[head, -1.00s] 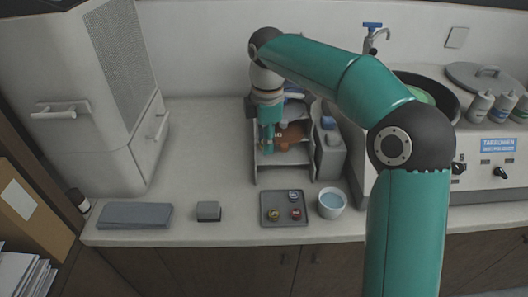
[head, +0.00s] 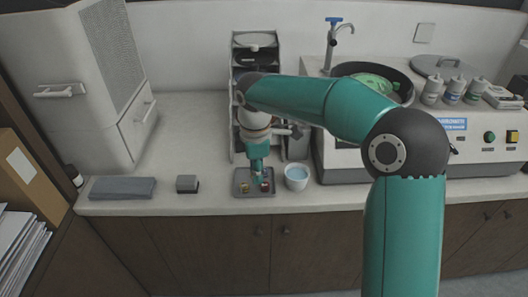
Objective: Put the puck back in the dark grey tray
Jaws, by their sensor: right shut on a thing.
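The dark grey tray (head: 240,177) lies near the counter's front edge. My right gripper (head: 258,179) points down over the middle of the tray, its fingers low between the pucks. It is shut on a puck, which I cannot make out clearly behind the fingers. A yellowish puck (head: 245,188) shows at the tray's front left and a red puck (head: 266,187) to the right of the fingers. The back of the tray is partly hidden by the gripper. I cannot tell whether the held puck touches the tray floor. My left gripper is not in view.
A white bowl of blue liquid (head: 297,177) stands close at the tray's right. A shelved rack (head: 256,58) stands behind. The counter between block and tray is clear.

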